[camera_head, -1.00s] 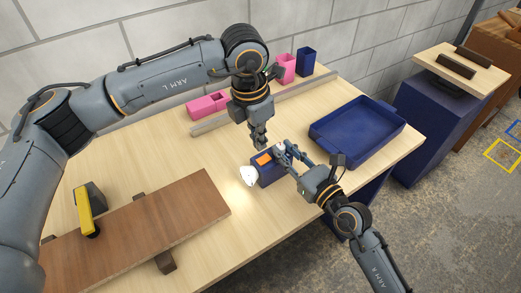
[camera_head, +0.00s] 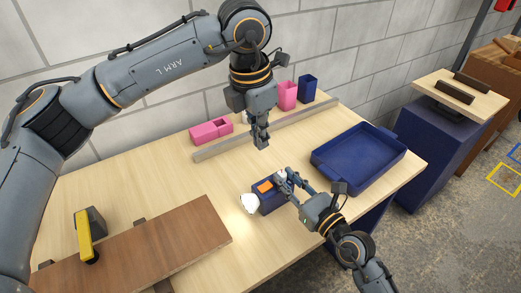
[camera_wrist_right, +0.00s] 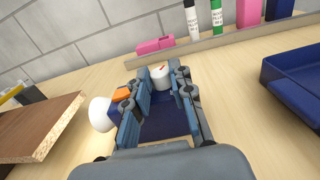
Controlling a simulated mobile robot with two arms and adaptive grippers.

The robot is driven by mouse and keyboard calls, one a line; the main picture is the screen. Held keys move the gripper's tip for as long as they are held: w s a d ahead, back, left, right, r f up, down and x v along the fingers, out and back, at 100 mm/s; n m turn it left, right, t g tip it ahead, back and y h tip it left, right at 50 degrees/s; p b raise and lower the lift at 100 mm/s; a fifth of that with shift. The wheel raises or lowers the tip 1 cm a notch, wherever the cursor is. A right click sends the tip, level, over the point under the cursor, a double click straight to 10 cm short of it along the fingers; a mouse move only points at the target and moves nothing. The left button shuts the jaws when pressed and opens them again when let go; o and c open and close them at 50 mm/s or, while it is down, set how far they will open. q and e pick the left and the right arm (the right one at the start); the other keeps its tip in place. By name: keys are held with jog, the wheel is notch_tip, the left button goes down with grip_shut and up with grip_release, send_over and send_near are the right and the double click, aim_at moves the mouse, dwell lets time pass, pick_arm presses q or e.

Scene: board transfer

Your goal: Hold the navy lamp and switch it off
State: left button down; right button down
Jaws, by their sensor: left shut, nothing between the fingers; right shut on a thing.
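The navy lamp (camera_head: 268,204) lies on the table, with a white lens (camera_head: 250,203) at its left end and an orange switch (camera_head: 265,187) on top. The table by the lens looks bright. My right gripper (camera_head: 288,183) is shut on the lamp; its fingers straddle the navy body (camera_wrist_right: 165,128) in the right wrist view. That view also shows the white lens (camera_wrist_right: 101,113), the orange switch (camera_wrist_right: 122,95) and a white round part (camera_wrist_right: 160,77) between the fingers. My left gripper (camera_head: 261,141) is shut and empty, above and behind the lamp, apart from it.
A navy tray (camera_head: 402,168) stands to the right. Pink boxes (camera_head: 207,133) and a navy cup (camera_head: 307,86) are at the back behind a long rail (camera_head: 218,147). A brown board (camera_head: 190,240) and a yellow-and-black tool (camera_head: 85,236) are at the front left.

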aim_at(268, 185)
pick_arm(q)
jog(key=shift+w+d, duration=0.1)
jog(key=shift+d, duration=0.1)
jog(key=f, duration=0.4)
jog(key=d+f, duration=0.1)
jog(key=f, duration=0.4)
jog(key=w+f, duration=0.1)
jog(key=f, duration=0.3)
jog(key=shift+d+f, duration=0.15)
jog(key=shift+f, duration=0.25)
